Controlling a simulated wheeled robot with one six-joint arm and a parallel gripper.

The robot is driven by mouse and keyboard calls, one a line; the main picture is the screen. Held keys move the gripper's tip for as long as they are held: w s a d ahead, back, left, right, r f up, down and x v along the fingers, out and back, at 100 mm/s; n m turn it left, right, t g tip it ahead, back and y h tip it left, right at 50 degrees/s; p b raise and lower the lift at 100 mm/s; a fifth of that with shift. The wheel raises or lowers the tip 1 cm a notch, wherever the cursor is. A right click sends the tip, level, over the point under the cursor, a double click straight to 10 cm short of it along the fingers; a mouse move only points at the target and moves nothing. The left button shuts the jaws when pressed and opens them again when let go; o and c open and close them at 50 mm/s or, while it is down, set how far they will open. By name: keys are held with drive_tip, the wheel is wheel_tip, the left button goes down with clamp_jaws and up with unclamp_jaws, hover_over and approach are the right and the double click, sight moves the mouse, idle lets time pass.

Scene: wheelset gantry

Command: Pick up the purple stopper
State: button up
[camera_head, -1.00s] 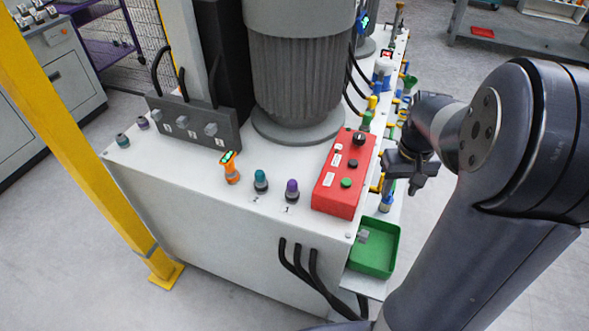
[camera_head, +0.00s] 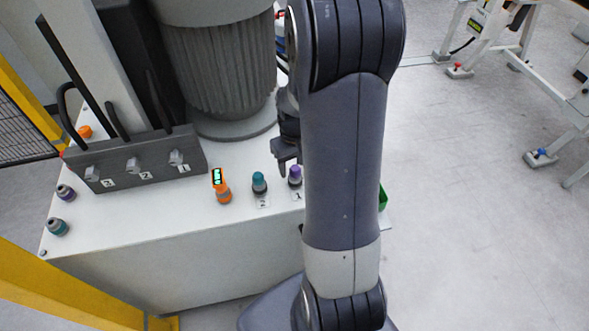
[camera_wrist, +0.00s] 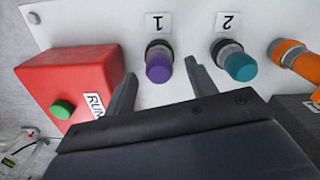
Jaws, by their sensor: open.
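The purple stopper (camera_head: 295,172) stands upright on the white bench top (camera_head: 160,215), beside a label reading 1. In the wrist view the purple stopper (camera_wrist: 159,67) shows between the two fingers of my gripper (camera_wrist: 160,85), a little beyond their tips. My gripper is open and empty. In the head view my gripper (camera_head: 286,160) is beside the purple stopper, and my arm hides part of the area to its right.
A teal stopper (camera_wrist: 240,66) at label 2 stands close to one finger. Past it is an orange device (camera_wrist: 295,60). A red box (camera_wrist: 70,85) with a green button is close on the other side. A grey motor (camera_head: 222,80) stands behind.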

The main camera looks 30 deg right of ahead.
drive_tip(key=shift+f, duration=0.5)
drive_tip(key=shift+c, duration=0.5)
clamp_jaws()
